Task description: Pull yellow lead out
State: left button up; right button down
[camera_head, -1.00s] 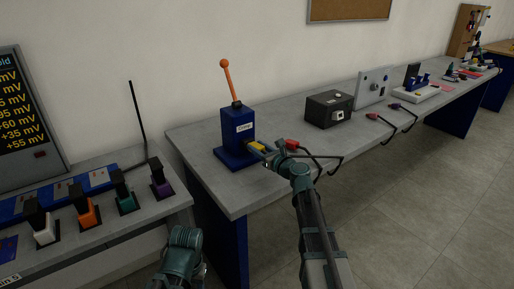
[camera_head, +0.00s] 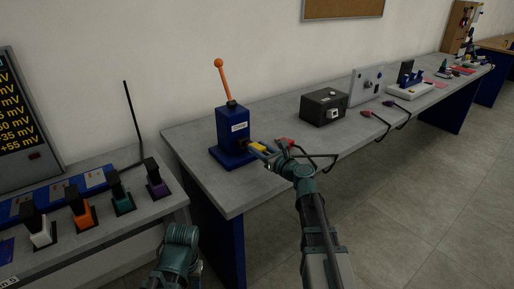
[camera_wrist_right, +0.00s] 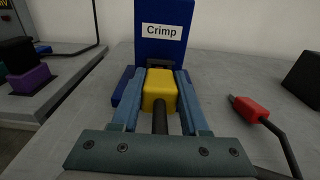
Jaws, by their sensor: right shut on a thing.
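The yellow lead (camera_wrist_right: 160,91) has a blocky yellow plug with a dark cable running back toward my wrist. It also shows in the head view (camera_head: 257,147), at the front of the blue crimp tool (camera_head: 231,127). My right gripper (camera_wrist_right: 158,80) is shut on the plug, one finger on each side. Beyond the plug is a dark slot in the tool, below its "Crimp" label; I cannot tell how far the plug is from the slot. The tool stands upright with an orange-knobbed lever. My left gripper is not clearly seen; only my left arm shows at the bottom.
A red-ended lead (camera_wrist_right: 250,109) lies on the grey bench right of the gripper. A black box (camera_head: 324,106) and a grey panel (camera_head: 366,85) stand farther right. At left, a lower bench holds white, orange, green and purple plugs (camera_head: 155,182).

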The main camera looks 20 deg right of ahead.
jog(key=shift+s+d+r, duration=0.15)
jog(key=shift+s, duration=0.35)
jog(key=shift+s+d+r, duration=0.15)
jog(key=shift+s, duration=0.3)
jog(key=shift+p, duration=0.35)
jog(key=shift+r+p, duration=3.05)
jog(key=shift+r, duration=0.1)
